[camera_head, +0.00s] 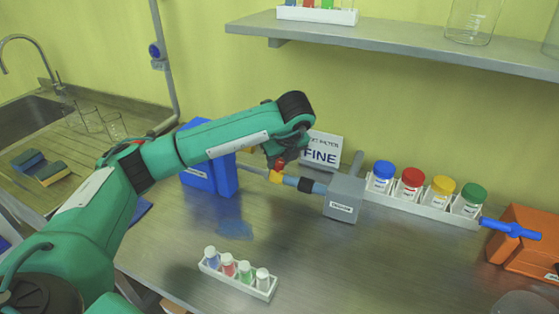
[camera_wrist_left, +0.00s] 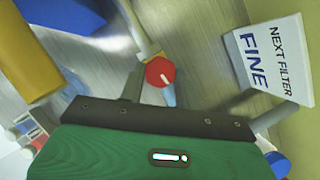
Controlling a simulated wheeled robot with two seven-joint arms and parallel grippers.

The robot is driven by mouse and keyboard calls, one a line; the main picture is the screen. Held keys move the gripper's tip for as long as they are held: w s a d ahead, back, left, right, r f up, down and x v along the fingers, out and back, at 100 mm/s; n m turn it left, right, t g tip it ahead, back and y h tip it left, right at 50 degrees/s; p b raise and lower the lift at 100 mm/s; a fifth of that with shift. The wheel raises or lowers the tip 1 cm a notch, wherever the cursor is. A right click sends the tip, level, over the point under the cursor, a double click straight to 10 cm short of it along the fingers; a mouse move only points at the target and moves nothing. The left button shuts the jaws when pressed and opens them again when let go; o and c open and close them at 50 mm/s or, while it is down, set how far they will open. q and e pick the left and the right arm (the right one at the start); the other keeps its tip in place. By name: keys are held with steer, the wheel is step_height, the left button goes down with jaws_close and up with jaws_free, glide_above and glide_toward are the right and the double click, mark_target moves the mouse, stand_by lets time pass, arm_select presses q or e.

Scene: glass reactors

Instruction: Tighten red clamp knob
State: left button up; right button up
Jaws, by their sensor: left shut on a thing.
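The red clamp knob (camera_head: 279,164) sits on top of a yellow fitting (camera_head: 275,177) in the pipe line between the blue box and the grey box. In the left wrist view the knob is a round red disc with a pale mark (camera_wrist_left: 160,72). My left gripper (camera_head: 278,157) reaches down over the knob from above and is shut on it. Its fingertips are partly hidden by its own wrist in the head view. My right gripper is not in view.
A blue box (camera_head: 225,178) stands left of the fitting and a grey box (camera_head: 343,207) right of it. Behind is a "FINE" sign (camera_head: 320,150). A rack of capped jars (camera_head: 425,208) stands to the right and a small vial rack (camera_head: 238,281) in front.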

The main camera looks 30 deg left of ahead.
arm_select(q)
steer(key=o, duration=1)
steer(key=shift+d+r, duration=0.1)
steer(key=shift+r, duration=0.2)
steer(key=v, duration=1.3)
steer(key=shift+c, duration=0.2)
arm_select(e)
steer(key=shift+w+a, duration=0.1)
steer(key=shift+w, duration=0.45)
